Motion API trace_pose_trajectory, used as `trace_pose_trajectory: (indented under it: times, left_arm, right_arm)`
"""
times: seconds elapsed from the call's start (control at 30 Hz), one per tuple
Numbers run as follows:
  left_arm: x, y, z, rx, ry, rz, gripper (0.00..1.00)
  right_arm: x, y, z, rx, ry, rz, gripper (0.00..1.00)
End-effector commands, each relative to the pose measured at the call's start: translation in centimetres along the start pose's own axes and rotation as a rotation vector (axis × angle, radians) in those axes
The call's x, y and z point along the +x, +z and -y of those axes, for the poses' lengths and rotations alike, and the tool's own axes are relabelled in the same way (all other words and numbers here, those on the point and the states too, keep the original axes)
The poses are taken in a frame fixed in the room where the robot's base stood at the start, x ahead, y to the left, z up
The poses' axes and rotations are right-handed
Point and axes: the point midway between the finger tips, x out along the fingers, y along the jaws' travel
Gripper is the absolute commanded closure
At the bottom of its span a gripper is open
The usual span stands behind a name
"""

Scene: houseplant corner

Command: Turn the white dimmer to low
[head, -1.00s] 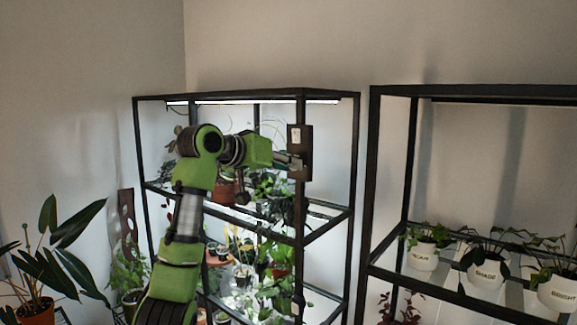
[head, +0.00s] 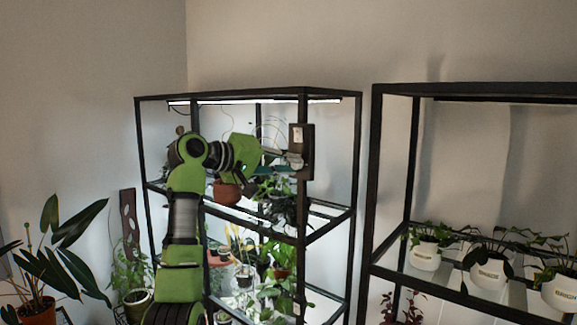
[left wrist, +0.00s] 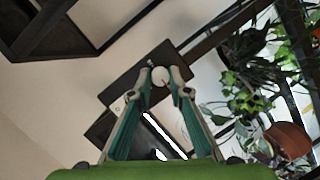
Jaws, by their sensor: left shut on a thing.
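The white dimmer (left wrist: 160,75) is a small round knob with a thin red mark, seen between my left fingertips in the left wrist view. It sits on a dark mounting board (left wrist: 118,92), which shows in the head view (head: 308,158) on the front post of the lit rack. My left gripper (left wrist: 160,82) is shut on the knob, a finger on each side. In the head view my left gripper (head: 289,163) meets the board below a small white plate (head: 297,134). The knob's setting is too small to read. My right gripper is not in view.
The black lit rack (head: 250,94) holds several plants, including a terracotta pot (head: 228,193) behind my left arm. A second black rack (head: 376,180) at right holds white labelled pots (head: 425,257). A large leafy plant (head: 50,250) stands at lower left.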

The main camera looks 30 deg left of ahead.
Motion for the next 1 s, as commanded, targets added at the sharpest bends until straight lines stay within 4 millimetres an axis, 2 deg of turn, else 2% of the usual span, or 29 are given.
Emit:
trace_pose_trajectory:
  times: [0.5,0.53,0.57,0.87,1.0]
  left_arm:
    - [0.17,0.25,0.29,-0.020,-0.001,0.008,1.00]
    - [0.17,0.24,0.29,-0.019,-0.001,0.008,0.75]
    - [0.17,0.24,0.28,-0.019,0.000,0.008,0.67]
    - [0.06,0.08,0.12,-0.017,0.003,0.003,0.66]
    - [-0.57,-0.01,0.12,-0.017,0.003,0.001,0.66]
  right_arm:
    - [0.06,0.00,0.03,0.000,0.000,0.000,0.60]
    - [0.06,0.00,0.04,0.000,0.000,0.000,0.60]
    - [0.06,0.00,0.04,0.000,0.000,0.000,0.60]
    - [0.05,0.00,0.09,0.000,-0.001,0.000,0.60]
    - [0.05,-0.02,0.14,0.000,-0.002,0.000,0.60]
